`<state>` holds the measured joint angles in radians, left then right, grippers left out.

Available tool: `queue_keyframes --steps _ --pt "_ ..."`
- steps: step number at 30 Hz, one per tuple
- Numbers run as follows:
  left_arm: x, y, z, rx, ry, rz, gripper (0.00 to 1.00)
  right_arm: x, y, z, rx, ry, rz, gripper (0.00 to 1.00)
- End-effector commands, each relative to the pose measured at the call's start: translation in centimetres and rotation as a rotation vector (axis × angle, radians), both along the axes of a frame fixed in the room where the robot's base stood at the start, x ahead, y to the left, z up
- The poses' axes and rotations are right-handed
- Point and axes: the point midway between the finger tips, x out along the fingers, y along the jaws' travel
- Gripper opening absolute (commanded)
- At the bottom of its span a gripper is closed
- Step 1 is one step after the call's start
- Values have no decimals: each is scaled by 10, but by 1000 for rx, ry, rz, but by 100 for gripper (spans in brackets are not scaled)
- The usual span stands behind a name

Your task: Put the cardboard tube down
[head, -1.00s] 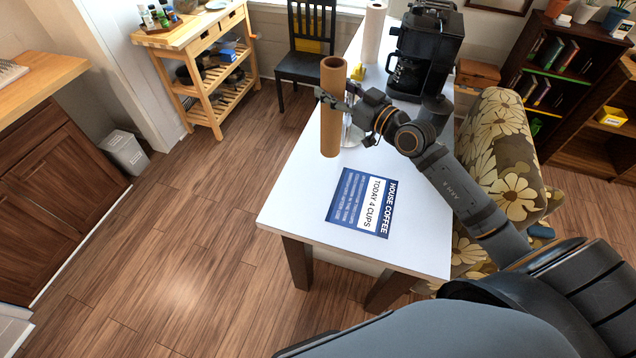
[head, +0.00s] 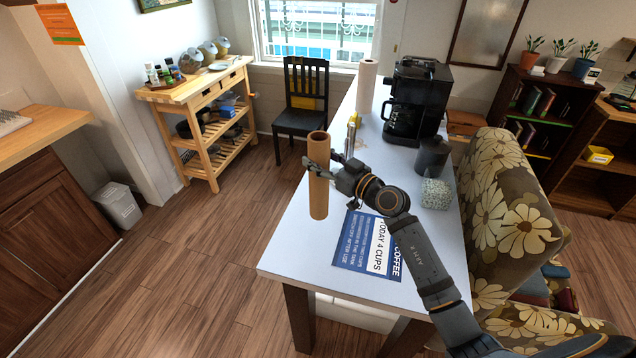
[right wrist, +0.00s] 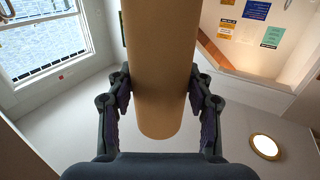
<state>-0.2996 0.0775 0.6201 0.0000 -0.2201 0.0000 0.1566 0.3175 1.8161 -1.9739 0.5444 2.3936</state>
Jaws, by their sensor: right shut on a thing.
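The brown cardboard tube (head: 318,190) is upright in the head view, at the left edge of the white table. My right gripper (head: 322,168) is shut on the tube, with its fingers around the upper middle part. In the right wrist view the tube (right wrist: 160,60) runs between the two fingers (right wrist: 160,98), one on each side. I cannot tell whether the tube's lower end touches the table or hangs beside its edge. My left gripper is in neither view.
The white table (head: 300,255) bears a blue coffee sign (head: 365,248), a black coffee maker (head: 415,100), a paper roll (head: 366,85), a dark canister (head: 432,157) and a speckled block (head: 436,193). A flowered armchair (head: 500,190) stands at the right. Wood floor (head: 200,270) lies open at the left.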

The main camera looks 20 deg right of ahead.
Motion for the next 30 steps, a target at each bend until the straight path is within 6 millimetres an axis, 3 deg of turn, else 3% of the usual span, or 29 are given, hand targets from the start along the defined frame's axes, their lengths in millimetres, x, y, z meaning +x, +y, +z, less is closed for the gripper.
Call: queue_keyframes --steps 1,6,11,17,29,30 --pt "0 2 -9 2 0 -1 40 8 -1 -13 4 0 -1 0" --pt "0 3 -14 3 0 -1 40 23 -2 -28 1 -2 -1 0" --pt "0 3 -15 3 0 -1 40 26 -3 -31 -1 -3 -1 0" --pt "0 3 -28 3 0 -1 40 30 -3 -62 0 -1 -2 0" --pt "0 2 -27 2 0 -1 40 29 -3 -67 0 -1 -2 0" --pt "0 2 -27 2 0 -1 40 29 -3 -68 0 -1 -2 54"
